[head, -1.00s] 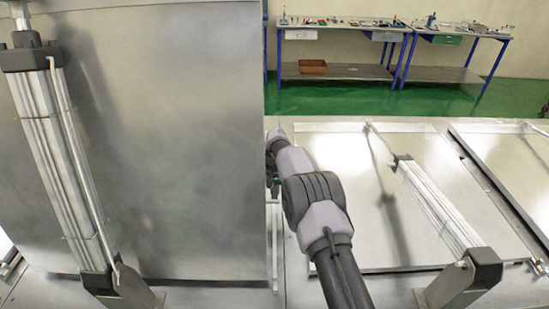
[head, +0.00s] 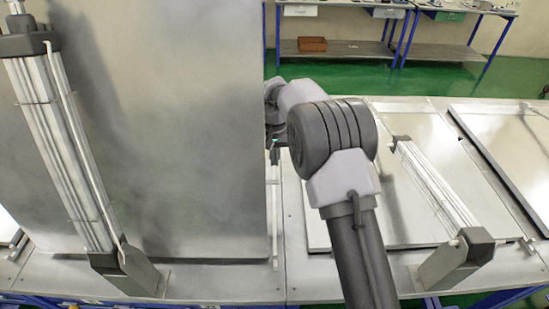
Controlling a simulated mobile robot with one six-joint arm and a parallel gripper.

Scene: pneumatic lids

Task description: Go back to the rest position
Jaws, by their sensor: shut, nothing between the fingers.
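My arm rises from the bottom edge, right of centre in the head view, and bends at a large grey and black elbow joint. Its far end reaches left to the edge of the raised steel lid. My gripper (head: 274,156) shows only as a small dark part beside that edge, pointing down. It looks shut, with nothing seen in it. The lid hides part of the wrist, and the fingertips are hard to make out. The rest position has no visible mark.
The raised lid (head: 180,150) stands upright at left, with a pneumatic cylinder (head: 65,150) before it. At right a lowered lid (head: 405,210) lies flat with its own cylinder (head: 435,185). Another flat lid (head: 505,150) lies beyond. Workbenches (head: 350,48) stand behind across open green floor.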

